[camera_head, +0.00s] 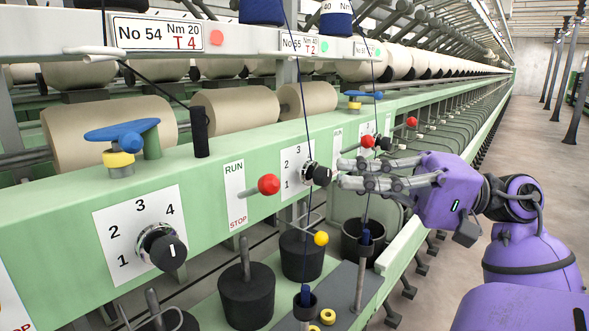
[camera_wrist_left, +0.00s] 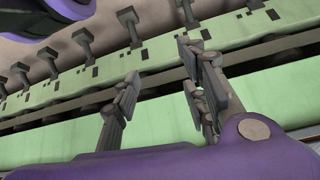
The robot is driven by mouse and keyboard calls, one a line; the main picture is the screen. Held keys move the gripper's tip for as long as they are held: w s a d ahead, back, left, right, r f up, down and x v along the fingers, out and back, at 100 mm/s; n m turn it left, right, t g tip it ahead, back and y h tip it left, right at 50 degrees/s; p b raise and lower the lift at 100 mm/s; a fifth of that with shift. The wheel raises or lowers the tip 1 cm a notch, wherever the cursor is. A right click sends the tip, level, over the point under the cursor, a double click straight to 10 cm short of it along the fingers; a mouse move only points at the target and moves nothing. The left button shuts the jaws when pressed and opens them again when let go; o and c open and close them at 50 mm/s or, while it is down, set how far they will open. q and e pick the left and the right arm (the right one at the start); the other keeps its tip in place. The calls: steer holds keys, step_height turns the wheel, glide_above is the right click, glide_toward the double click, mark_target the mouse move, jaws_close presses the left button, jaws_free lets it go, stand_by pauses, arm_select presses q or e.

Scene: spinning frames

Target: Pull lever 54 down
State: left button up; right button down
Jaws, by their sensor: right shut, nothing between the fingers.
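The No 54 sign (camera_head: 155,34) hangs at the upper left of the head view. Below and right of it, a lever with a red ball knob (camera_head: 268,184) sticks out beside a RUN/STOP plate (camera_head: 236,194) on the green rail. The knob is about mid-height of the plate. My right gripper (camera_head: 341,172) is shut and empty, to the right of this knob and apart from it. It reaches in from the right, near the second black dial. My left gripper (camera_wrist_left: 163,75) is open and empty in the left wrist view; the head view does not show it.
More red-knobbed levers (camera_head: 368,142) stand farther along the rail. A numbered black dial (camera_head: 162,247), a blue-topped fitting (camera_head: 122,135) and a yellow ball (camera_head: 321,238) are nearby. Dark threads hang in front of the machine. The aisle floor (camera_head: 530,140) at right is clear.

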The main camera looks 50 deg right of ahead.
mark_target(255, 189)
steer(key=p+x, duration=0.2)
steer(key=x, duration=0.8)
steer(key=shift+p, duration=0.35)
arm_select(q)
steer(key=shift+w+a+r, duration=0.1)
steer(key=shift+w+r, duration=0.1)
steer(key=shift+r, duration=0.45)
steer(key=shift+w+r, duration=0.2)
steer(key=shift+r, duration=0.4)
arm_select(e)
steer(key=shift+f, duration=0.1)
